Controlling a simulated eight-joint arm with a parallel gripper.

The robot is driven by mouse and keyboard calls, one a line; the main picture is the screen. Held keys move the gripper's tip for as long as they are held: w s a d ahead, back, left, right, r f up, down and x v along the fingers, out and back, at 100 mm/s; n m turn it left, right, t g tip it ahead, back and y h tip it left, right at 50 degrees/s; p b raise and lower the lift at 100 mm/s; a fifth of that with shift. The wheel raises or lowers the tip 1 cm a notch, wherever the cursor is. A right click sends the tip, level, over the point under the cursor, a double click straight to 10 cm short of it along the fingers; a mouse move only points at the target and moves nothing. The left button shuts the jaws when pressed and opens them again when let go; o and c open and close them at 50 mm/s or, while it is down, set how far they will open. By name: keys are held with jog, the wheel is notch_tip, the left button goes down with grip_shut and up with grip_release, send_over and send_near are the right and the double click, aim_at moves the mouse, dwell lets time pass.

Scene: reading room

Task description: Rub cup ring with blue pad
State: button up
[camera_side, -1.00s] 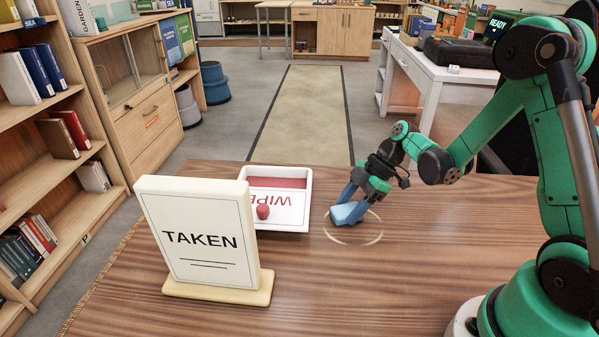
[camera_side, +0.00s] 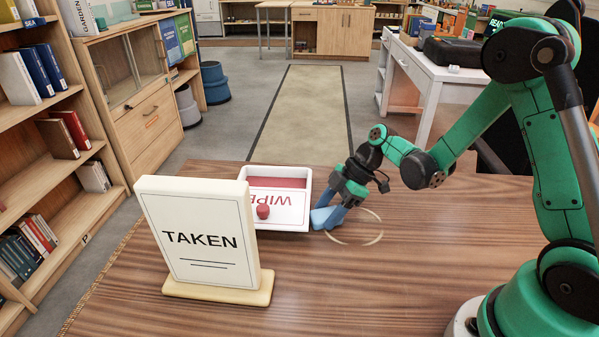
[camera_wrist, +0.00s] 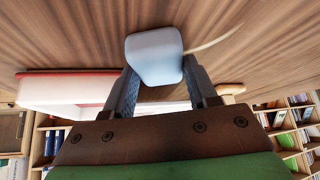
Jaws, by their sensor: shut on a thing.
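The cup ring (camera_side: 372,240) is a pale round mark on the brown wooden table. My gripper (camera_side: 334,212) is shut on the blue pad (camera_side: 322,217), at the ring's left edge. The pad looks to be at table level, but I cannot tell whether it presses on the wood. In the wrist view the pad (camera_wrist: 155,57) sits between my two fingers, with a pale arc of the ring to its right. The pad and fingers hide part of the ring's left side.
A "TAKEN" sign (camera_side: 205,235) stands at front left. The table right of the ring is clear up to my base.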

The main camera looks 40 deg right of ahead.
aim_at(346, 223)
jog(key=shift+s+d, duration=3.7)
jog(key=shift+s, duration=0.2)
jog(key=shift+w+a+f, duration=0.1)
jog(key=shift+w+a, duration=0.65)
jog(key=shift+a, duration=0.05)
jog(key=shift+w+a, duration=0.45)
jog(key=shift+w, duration=0.05)
jog(key=shift+c, duration=0.6)
jog(key=shift+w+a, duration=1.3)
jog(key=shift+a, duration=0.05)
jog(key=shift+w+a+f, duration=0.1)
jog(key=shift+w+a, duration=1.1)
jog(key=shift+w, duration=0.05)
jog(key=shift+r, duration=3.05)
jog(key=shift+r, duration=1.5)
